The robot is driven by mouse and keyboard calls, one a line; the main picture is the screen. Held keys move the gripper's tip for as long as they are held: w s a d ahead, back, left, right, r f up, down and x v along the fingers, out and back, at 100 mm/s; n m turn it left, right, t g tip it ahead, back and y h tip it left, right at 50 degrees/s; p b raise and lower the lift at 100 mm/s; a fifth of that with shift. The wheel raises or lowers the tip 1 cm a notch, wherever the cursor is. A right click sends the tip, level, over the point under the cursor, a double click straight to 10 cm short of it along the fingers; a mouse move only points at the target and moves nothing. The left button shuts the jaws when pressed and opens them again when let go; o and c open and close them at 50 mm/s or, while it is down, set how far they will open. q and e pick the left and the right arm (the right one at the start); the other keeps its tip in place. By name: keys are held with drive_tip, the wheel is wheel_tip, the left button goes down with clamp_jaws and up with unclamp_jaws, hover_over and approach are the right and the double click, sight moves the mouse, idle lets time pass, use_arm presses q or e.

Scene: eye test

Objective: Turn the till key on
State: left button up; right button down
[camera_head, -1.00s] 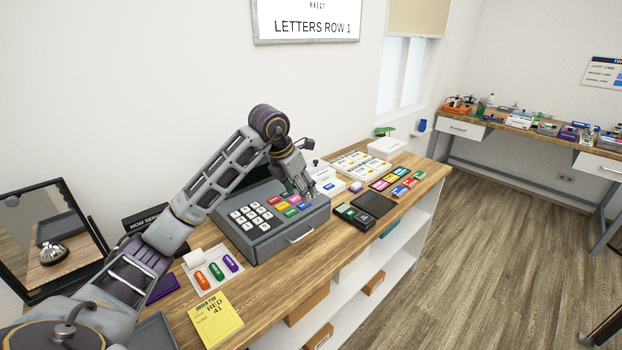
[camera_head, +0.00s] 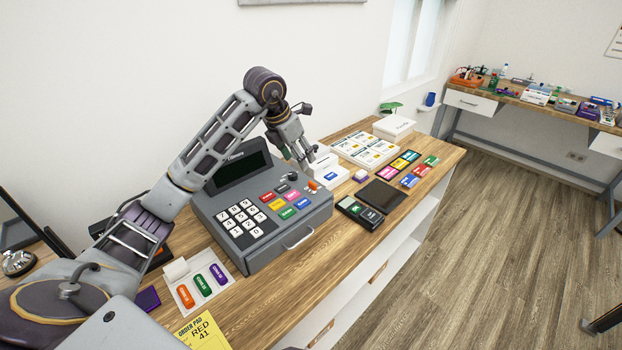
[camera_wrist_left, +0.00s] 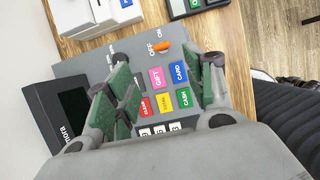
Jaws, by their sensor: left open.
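The grey till (camera_head: 290,232) stands on the wooden counter, with coloured and white keys on its top. The orange till key (camera_head: 313,186) is near the till's far right corner. In the left wrist view the orange key (camera_wrist_left: 162,46) sits beside the printed words OFF and ON; I cannot tell exactly which word it points at. My left gripper (camera_head: 301,160) is above the till's back right corner, apart from the key. Its green-padded fingers (camera_wrist_left: 165,88) are open with nothing held between them. My right gripper is not in view.
A card reader (camera_head: 360,212), a dark pad (camera_head: 382,194) and coloured tiles (camera_head: 411,181) lie right of the till. A white box (camera_head: 327,172) stands close behind the gripper. A tray of coloured tags (camera_head: 203,283) and a yellow order pad (camera_head: 204,333) lie in front left.

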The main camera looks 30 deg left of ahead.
sight(312, 183)
use_arm(q)
drive_tip(key=p+x, duration=0.2)
drive_tip(key=x, duration=1.1)
drive_tip(key=shift+d+f, duration=0.25)
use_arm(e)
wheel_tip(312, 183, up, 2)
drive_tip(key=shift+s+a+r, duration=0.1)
use_arm(q)
drive_tip(key=shift+c, duration=0.8)
drive_tip(key=c, duration=0.9)
drive_tip(key=shift+o, duration=0.2)
